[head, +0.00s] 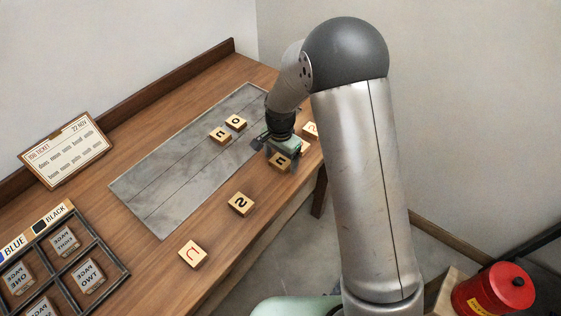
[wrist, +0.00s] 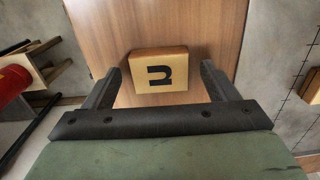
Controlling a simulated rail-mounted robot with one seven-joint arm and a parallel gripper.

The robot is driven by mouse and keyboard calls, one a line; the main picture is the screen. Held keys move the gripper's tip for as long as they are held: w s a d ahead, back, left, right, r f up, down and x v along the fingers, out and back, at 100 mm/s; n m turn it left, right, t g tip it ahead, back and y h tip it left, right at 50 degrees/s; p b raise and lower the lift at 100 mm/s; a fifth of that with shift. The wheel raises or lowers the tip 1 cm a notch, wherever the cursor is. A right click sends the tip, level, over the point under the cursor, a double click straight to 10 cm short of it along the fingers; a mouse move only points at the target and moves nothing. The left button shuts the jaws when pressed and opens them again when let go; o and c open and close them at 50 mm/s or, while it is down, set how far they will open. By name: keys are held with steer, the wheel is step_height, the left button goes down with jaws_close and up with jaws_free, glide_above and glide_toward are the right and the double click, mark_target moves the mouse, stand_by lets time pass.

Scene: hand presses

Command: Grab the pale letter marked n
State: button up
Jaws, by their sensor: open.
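A pale wooden letter block (head: 280,161) with a dark mark like an n or u lies on the bench beside the slab's right edge, partly covered by my gripper. In the wrist view this block (wrist: 160,81) sits centred between my two dark fingers, with a gap on each side. My gripper (wrist: 160,69) is open, empty and pointing down at it; the fingers do not touch it. Another pale block (head: 219,136) with a similar dark mark lies on the slab, next to a block marked o (head: 235,122).
Another block (head: 310,130) is partly hidden behind my arm. The grey slab (head: 165,190) is mostly bare. A divided case (head: 118,275) and a ticket (head: 65,150) are left.

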steer(key=c, duration=1.1)
steer(key=shift+o, duration=0.2)
